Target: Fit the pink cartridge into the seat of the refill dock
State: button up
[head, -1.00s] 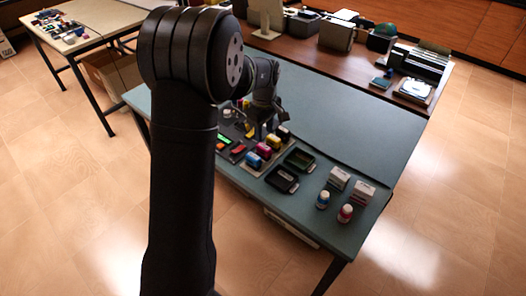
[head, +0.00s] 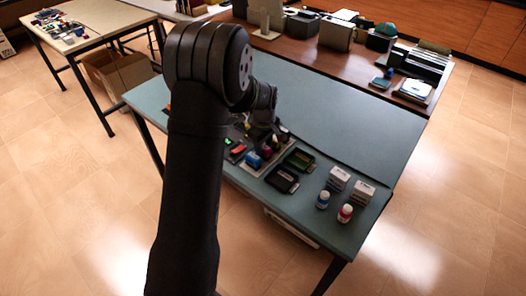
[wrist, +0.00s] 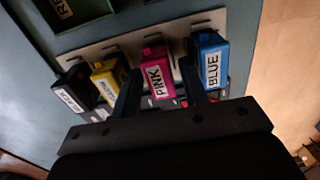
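The pink cartridge (wrist: 156,76), labelled PINK, stands in a row on a pale plate in the wrist view. My gripper (wrist: 160,88) is open, with one finger on each side of it and a visible gap to each finger. In the head view the pink cartridge (head: 266,152) is small and lies just below my gripper (head: 270,131). I cannot make out the refill dock's seat; a device with a small green light (head: 228,142) is partly hidden behind my arm.
A blue cartridge (wrist: 209,62) is close to the right finger; yellow (wrist: 108,82) and black (wrist: 74,88) ones stand left. Two dark trays (head: 282,180) (head: 299,159), two white boxes (head: 339,178) (head: 362,193) and two bottles (head: 323,200) (head: 345,213) stand to the right.

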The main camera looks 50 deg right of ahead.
aim_at(263, 145)
jog(key=c, duration=0.8)
jog(key=shift+o, duration=0.2)
jog(key=shift+r, duration=3.25)
jog(key=shift+o, duration=1)
jog(key=shift+c, duration=0.8)
jog(key=shift+w+d, duration=0.2)
jog(key=shift+w, duration=0.15)
jog(key=w+d+r, duration=0.1)
jog(key=w+d, duration=0.2)
jog(key=w, duration=0.5)
jog(key=w+d, duration=0.3)
jog(key=w, duration=0.4)
jog(key=shift+w+a+f, duration=0.1)
jog(key=shift+f, duration=1.4)
jog(key=shift+w+a+f, duration=0.1)
jog(key=shift+f, duration=1.35)
